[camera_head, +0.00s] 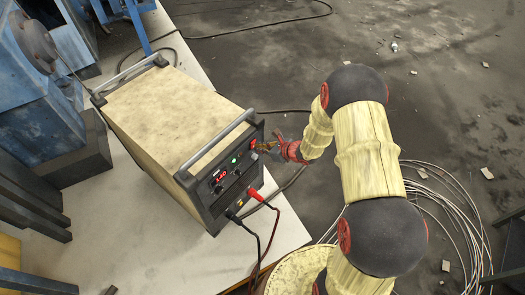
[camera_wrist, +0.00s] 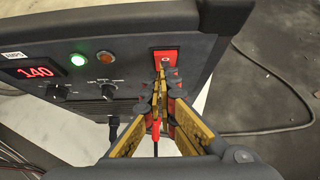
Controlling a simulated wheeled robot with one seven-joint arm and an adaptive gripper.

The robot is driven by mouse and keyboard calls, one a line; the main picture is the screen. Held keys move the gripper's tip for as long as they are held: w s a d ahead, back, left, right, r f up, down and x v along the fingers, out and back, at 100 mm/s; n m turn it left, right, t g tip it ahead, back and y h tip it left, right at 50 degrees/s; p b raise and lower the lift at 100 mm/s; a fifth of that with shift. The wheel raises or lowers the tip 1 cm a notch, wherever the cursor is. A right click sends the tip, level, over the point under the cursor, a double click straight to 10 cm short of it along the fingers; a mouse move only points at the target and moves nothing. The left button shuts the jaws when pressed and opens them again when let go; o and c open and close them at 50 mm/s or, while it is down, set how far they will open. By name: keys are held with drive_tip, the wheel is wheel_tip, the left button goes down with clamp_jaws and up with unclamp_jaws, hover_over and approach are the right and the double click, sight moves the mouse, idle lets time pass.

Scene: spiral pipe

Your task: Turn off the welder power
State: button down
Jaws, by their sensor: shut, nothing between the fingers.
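The welder (camera_head: 160,120) is a beige box with metal handles and a dark front panel, standing on a pale table. In the wrist view its panel (camera_wrist: 130,57) shows a red display (camera_wrist: 37,72) reading 140, a lit green lamp (camera_wrist: 78,59), an orange lamp (camera_wrist: 105,57) and dark knobs. A red power switch (camera_wrist: 165,56) sits at the panel's upper right. My gripper (camera_head: 262,146) is shut and empty, with its fingertips (camera_wrist: 161,72) right in front of the switch. They cover its lower part; I cannot tell whether they touch it.
Red and black cables (camera_head: 263,197) hang from the welder's lower front. Blue machinery (camera_head: 45,100) stands at the left. A coil of wire (camera_head: 445,205) lies on the dark floor at the right.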

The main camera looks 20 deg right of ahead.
drive_tip(key=shift+w+a+r, duration=0.2)
drive_tip(key=shift+w+a, duration=0.05)
drive_tip(key=shift+w, duration=0.1)
drive_tip(key=shift+r, duration=0.15)
drive_tip(key=shift+r+p, duration=0.3)
drive_tip(key=shift+r, duration=0.4)
drive_tip(key=shift+d, duration=0.15)
